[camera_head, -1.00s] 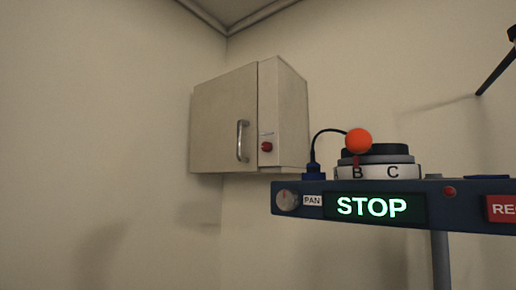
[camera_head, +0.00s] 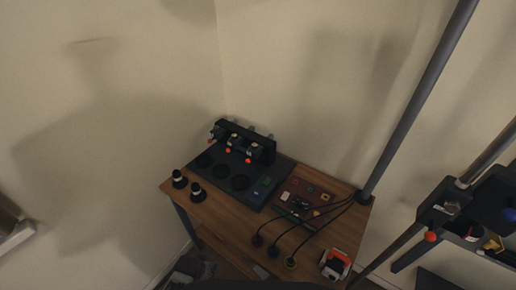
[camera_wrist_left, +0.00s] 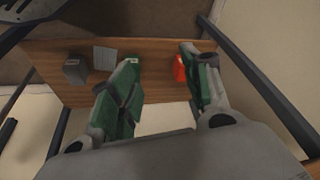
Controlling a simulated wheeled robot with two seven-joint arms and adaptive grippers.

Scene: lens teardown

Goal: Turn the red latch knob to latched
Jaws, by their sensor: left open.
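The red latch knob cannot be made out in the head view now; the wall cabinet that carries a red knob in the earlier frame is outside this view. In the left wrist view my left gripper (camera_wrist_left: 158,55) is open, with its green-padded fingers spread apart. A small red object (camera_wrist_left: 180,68) shows close beside the right-hand finger, over a wooden surface (camera_wrist_left: 158,84). I cannot tell what it is or whether the finger touches it. Nothing is clearly held between the fingers. My right gripper is not in view.
The head view shows a wooden table (camera_head: 222,228) with a black panel (camera_head: 262,190), two dark cylinders and cables. A red-and-white device (camera_head: 335,265) sits at its front right. A grey pole (camera_head: 415,105) rises behind. The wrist view shows a grey block (camera_wrist_left: 75,71).

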